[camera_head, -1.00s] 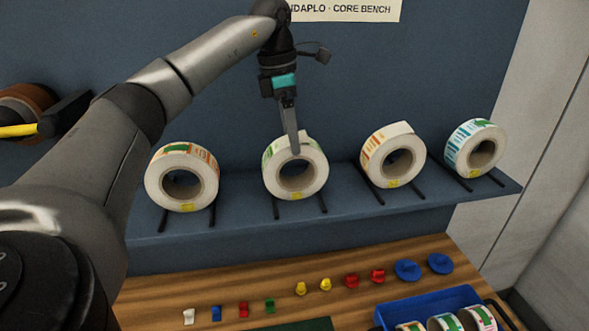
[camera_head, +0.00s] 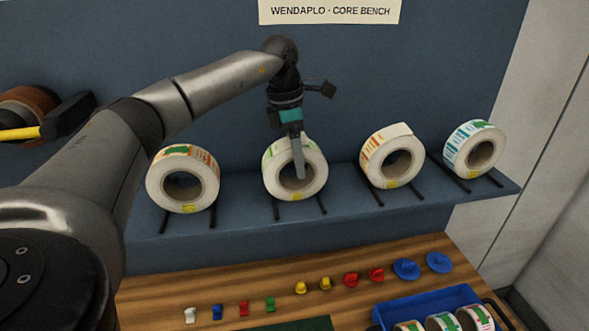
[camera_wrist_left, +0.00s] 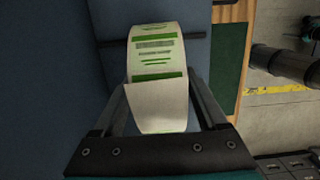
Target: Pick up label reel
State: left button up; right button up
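A white label reel with green print (camera_head: 274,178) stands upright on the shelf, second from the left. My left gripper (camera_head: 297,164) points down over it, with one finger in front of its face, reaching across the core hole. In the left wrist view the reel's printed rim (camera_wrist_left: 157,65) lies between the two spread fingers (camera_wrist_left: 158,88). The fingers look open; any contact with the reel's sides is hard to tell. The far finger is hidden behind the reel in the head view. My right gripper is not in view.
An orange-print reel (camera_head: 157,188) stands to the left, another orange-print reel (camera_head: 376,172) and a blue-print reel (camera_head: 460,155) to the right. The blue-grey shelf (camera_head: 245,225) holds dark rails. Below, the wooden bench (camera_head: 150,294) carries small coloured pieces and a blue bin (camera_head: 430,302) with reels.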

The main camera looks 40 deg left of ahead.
pick_arm(q)
grip_shut()
dwell(0.4)
jog(key=shift+r, duration=0.1)
